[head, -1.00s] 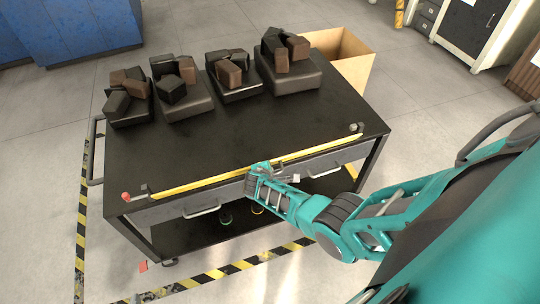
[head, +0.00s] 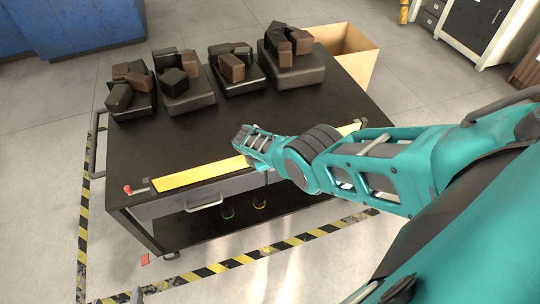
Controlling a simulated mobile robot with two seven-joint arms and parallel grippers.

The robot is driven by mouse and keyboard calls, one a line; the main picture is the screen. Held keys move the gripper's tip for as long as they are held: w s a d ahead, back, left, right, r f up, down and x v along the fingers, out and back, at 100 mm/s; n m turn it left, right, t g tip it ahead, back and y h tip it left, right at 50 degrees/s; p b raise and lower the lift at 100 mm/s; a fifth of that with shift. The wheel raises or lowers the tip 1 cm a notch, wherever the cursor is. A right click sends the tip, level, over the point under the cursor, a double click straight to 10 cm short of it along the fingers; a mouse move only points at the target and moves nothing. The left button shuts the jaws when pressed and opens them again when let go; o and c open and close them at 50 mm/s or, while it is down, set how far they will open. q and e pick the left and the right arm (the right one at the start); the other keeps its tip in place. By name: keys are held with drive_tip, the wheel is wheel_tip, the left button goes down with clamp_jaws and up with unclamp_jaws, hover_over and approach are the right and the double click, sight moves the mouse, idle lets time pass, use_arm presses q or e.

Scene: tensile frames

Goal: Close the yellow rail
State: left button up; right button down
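The yellow rail (head: 200,175) runs along the front edge of the black cart top (head: 190,140). Its broad yellow face shows, and it looks tilted over or lying towards the top; I cannot tell its exact angle. My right arm crosses in front of its middle and hides part of it. My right gripper (head: 243,136) is over the cart top, just behind the rail's middle; its fingers are too small and foreshortened to tell open from shut. A red knob (head: 128,189) sits at the rail's left end.
Several dark trays with black and brown blocks (head: 231,67) stand along the back of the cart top. A cardboard box (head: 352,60) is behind the cart's right. A drawer handle (head: 205,202) is on the front. The middle of the top is clear.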

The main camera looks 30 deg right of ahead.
drive_tip(key=shift+d, duration=0.1)
idle(0.4)
drive_tip(key=c, duration=1.4)
unclamp_jaws()
drive_tip(key=shift+c, duration=0.2)
drive_tip(key=shift+r, duration=0.1)
drive_tip(key=p+v, duration=0.2)
drive_tip(key=shift+r+p, duration=0.3)
drive_tip(key=shift+p, duration=0.05)
drive_tip(key=shift+a+r, duration=0.4)
drive_tip(key=p+v, duration=0.1)
drive_tip(key=v, duration=0.8)
